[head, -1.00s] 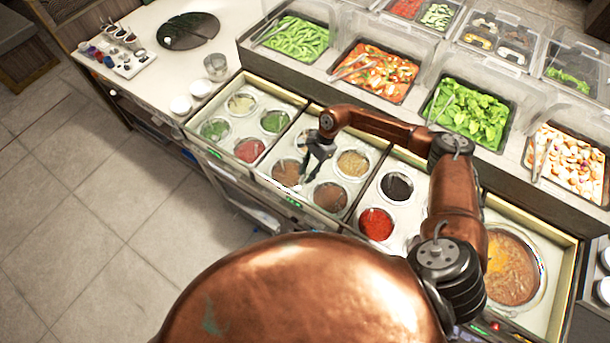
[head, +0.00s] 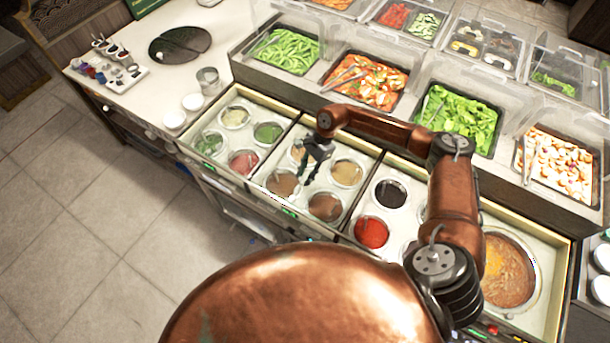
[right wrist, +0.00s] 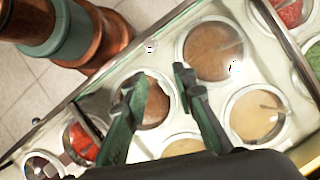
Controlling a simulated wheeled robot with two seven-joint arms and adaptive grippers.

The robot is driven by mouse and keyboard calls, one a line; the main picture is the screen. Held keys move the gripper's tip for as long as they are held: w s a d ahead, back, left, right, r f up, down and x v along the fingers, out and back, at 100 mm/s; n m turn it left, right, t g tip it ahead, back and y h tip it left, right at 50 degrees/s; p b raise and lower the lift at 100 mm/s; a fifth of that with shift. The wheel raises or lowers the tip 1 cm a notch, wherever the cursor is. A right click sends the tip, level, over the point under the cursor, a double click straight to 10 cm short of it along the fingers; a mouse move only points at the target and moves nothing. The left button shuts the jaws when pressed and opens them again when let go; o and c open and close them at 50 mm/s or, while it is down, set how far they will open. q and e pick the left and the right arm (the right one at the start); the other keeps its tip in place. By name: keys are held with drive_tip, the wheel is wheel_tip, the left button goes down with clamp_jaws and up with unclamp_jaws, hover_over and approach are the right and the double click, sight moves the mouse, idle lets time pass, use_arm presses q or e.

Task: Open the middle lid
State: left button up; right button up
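The middle lid (head: 318,188) looks like a clear, glassy cover over the middle section of the sauce counter; its edges are hard to make out, and it appears closed. Several round wells of brown and tan sauce show in that section. My right gripper (head: 308,178) is over this section, pointing down, near the brown wells. In the right wrist view its dark green fingers (right wrist: 160,78) stand apart with nothing between them, above a brown well (right wrist: 152,105). Whether the fingertips touch the lid cannot be told. My left gripper is not in view.
A left section (head: 212,152) with green and red sauces and a right section (head: 374,213) with black and red sauces flank the middle one. Covered food trays (head: 459,120) line the raised shelf behind. White cups (head: 174,120) stand at the left. Open floor (head: 110,210) lies in front.

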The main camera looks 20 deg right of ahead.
drive_tip(key=v, duration=1.2)
drive_tip(key=shift+b, duration=0.35)
drive_tip(key=shift+d, duration=0.1)
